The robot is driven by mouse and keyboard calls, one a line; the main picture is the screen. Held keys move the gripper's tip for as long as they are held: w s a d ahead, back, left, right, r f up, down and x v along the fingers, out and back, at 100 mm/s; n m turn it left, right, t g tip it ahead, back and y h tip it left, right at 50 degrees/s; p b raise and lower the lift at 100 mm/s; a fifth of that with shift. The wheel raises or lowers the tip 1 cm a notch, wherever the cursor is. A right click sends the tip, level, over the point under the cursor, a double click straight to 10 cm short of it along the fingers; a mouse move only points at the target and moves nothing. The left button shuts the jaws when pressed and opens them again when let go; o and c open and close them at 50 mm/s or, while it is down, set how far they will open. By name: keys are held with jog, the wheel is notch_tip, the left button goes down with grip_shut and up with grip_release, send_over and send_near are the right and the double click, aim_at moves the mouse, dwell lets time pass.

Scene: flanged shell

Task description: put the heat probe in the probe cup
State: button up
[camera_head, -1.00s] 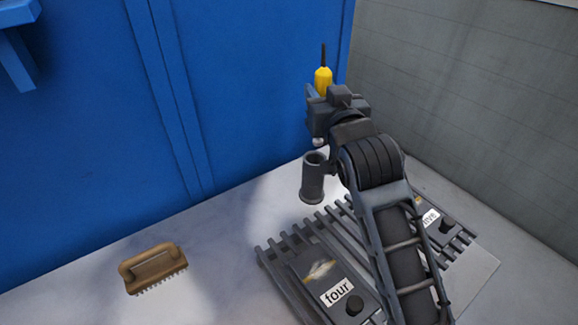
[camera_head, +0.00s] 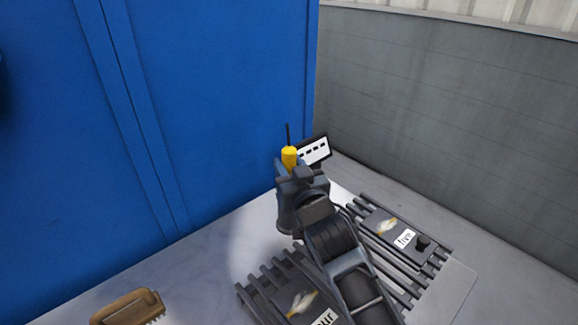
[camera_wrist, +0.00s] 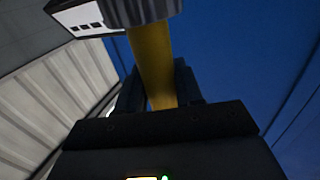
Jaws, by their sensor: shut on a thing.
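The heat probe (camera_head: 289,157) has a yellow handle and a thin dark rod pointing up in the head view. My gripper (camera_head: 288,172) is shut on the yellow handle. In the wrist view the handle (camera_wrist: 152,65) runs up from between the fingers (camera_wrist: 160,92) to a dark round piece at the top edge; I cannot tell whether that belongs to the probe. The probe cup (camera_head: 286,215), a dark grey cylinder, shows partly just below and left of my gripper in the head view. My wrist hides much of it, and its opening is not visible.
A white card with black marks (camera_head: 316,151) stands right behind the probe. Slatted racks hold dark plates, one marked "five" (camera_head: 405,238). A brown brush (camera_head: 127,306) lies at lower left. A blue wall (camera_head: 220,100) and a grey wall (camera_head: 430,110) close off the back.

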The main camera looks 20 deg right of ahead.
jog(key=shift+f, duration=0.1)
jog(key=shift+f, duration=0.15)
jog(key=o, duration=1.1)
jog(key=shift+r, duration=0.3)
jog(key=s+b, duration=0.3)
jog(key=s, duration=0.9)
jog(key=shift+a, duration=0.45)
